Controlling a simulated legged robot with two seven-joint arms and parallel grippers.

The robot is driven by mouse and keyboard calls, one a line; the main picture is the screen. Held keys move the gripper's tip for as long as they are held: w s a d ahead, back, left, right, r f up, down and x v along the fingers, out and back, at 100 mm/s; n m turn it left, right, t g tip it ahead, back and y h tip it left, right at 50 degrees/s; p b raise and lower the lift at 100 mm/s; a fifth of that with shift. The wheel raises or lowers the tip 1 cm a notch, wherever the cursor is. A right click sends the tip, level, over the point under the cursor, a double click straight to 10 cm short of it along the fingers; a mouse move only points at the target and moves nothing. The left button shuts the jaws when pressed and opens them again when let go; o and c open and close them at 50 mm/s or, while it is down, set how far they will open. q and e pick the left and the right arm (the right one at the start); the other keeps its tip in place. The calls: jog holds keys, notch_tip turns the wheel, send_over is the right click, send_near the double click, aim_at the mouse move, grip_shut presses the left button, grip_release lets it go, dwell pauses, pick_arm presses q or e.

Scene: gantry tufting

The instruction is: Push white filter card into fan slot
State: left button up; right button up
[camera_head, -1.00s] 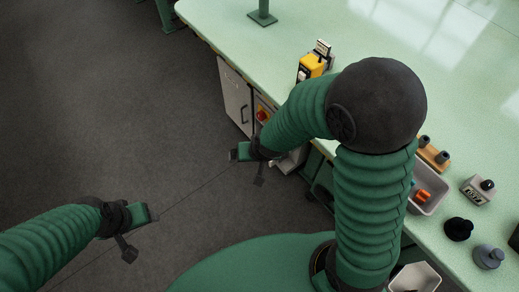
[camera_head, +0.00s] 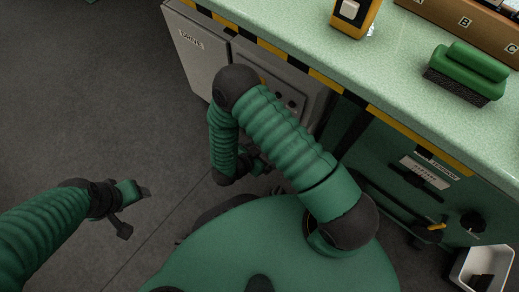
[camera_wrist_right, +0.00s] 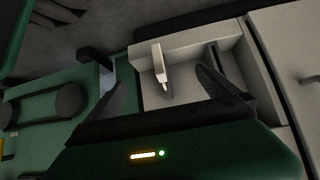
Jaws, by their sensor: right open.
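In the right wrist view, a narrow white piece (camera_wrist_right: 159,63), which looks like the white filter card, stands at a pale grey housing (camera_wrist_right: 185,98). My right gripper (camera_wrist_right: 162,78) is open, with its two dark fingers apart on either side of this piece. I cannot tell whether they touch it. A fan slot cannot be made out clearly. In the head view, my right gripper (camera_head: 258,165) is low beside the grey cabinet and partly hidden by my own arm. My left gripper (camera_head: 139,205) hangs over the floor, away from the bench; its jaw opening is unclear.
The grey cabinet (camera_head: 196,47) stands under the green bench top (camera_head: 395,65), which has a black and yellow edge. A yellow device (camera_head: 354,14) and a green brush (camera_head: 467,70) sit on top. A white bin (camera_head: 484,267) is at lower right. The floor at left is clear.

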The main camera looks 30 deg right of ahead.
jog(key=b+x, duration=0.3)
jog(key=x, duration=0.3)
jog(key=shift+d+f, duration=0.25)
jog(key=shift+f, duration=0.05)
jog(key=shift+w+d+f+b, duration=0.25)
jog(key=shift+d+f+b, duration=0.05)
jog(key=shift+d+f, duration=0.1)
jog(key=shift+r, duration=0.1)
jog(key=shift+p, duration=0.35)
jog(key=shift+p, duration=0.35)
